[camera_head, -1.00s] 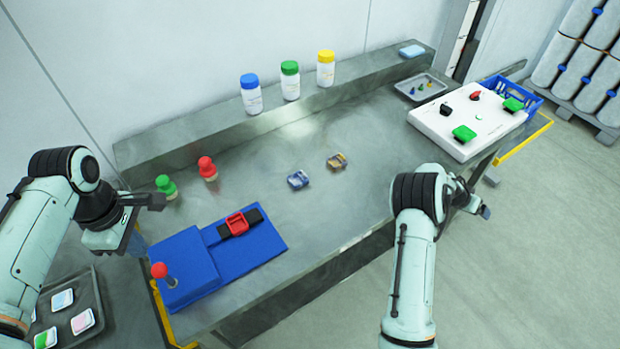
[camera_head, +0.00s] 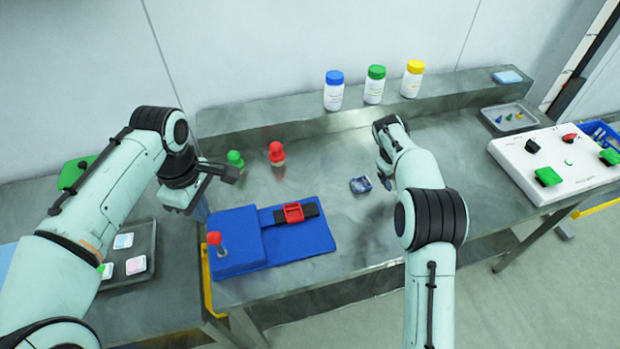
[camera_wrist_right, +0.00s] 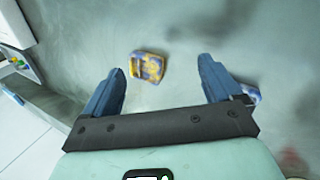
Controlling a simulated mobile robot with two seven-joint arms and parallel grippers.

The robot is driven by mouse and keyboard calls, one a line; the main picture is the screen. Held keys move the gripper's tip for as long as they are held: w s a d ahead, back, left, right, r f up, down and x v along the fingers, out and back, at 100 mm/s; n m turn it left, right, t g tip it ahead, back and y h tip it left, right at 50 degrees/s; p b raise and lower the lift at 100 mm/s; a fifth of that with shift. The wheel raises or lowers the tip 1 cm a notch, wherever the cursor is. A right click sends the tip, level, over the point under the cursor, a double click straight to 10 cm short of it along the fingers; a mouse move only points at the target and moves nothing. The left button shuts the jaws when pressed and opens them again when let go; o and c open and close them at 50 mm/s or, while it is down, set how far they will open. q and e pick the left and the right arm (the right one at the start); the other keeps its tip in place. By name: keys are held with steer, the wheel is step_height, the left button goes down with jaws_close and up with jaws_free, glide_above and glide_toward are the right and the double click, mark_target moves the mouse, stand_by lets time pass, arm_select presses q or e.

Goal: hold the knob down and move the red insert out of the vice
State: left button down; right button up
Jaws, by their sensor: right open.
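The blue vice block (camera_head: 235,240) stands at the table's front left. The red knob (camera_head: 214,238) sits upright on a metal stem at its left end. The red insert (camera_head: 293,212) sits between black jaws on the blue plate. My left gripper (camera_head: 203,206) hangs behind and left of the knob, apart from it; its finger gap does not show clearly. My right gripper (camera_wrist_right: 160,75) is open and empty above the table, right of the vice. An orange and blue-grey insert (camera_wrist_right: 148,66) lies on the table below its fingertips; my right arm hides it in the head view.
A blue-grey insert (camera_head: 360,185) lies right of the vice. Green (camera_head: 235,159) and red (camera_head: 277,153) knobbed pieces stand behind it. Three capped bottles (camera_head: 374,85) stand on the back ledge. A white panel (camera_head: 555,165) is at right, a tray with cards (camera_head: 130,255) at left.

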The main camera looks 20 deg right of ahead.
steer(key=w+a+r+n+y, duration=0.25)
steer(key=a+n, duration=0.45)
steer(key=a, duration=0.9)
steer(key=n+y, duration=0.2)
steer(key=n, duration=0.6)
glide_toward(293, 213)
steer(key=shift+g, duration=0.3)
steer(key=f, duration=0.7)
steer(key=shift+w+d+f, duration=0.2)
steer(key=shift+w+f, duration=0.05)
steer(key=c, duration=1.1)
steer(key=shift+c, duration=0.2)
